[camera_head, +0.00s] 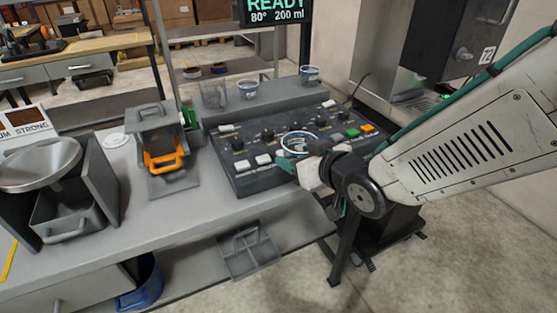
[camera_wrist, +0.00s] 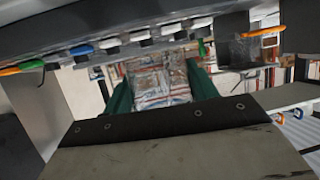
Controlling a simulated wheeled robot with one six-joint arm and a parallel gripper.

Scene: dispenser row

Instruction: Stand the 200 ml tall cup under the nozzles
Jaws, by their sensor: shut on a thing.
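My gripper (camera_head: 292,165) is over the front of the dark control panel in the head view. Its green fingers (camera_wrist: 158,90) are shut on a clear cup (camera_wrist: 160,83) in the wrist view. In the head view only the cup's pale blue-white rim (camera_head: 299,136) shows clearly; the rest blends with the panel and fingers. I cannot tell its size mark. No nozzles can be made out clearly in either view.
The panel (camera_head: 262,178) carries knobs and coloured buttons. Cups (camera_head: 309,75) stand on the ledge behind it. A display (camera_head: 275,10) reads READY, 80°, 200 ml. A dark unit (camera_head: 455,40) marked 72 hangs above a slotted tray at right.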

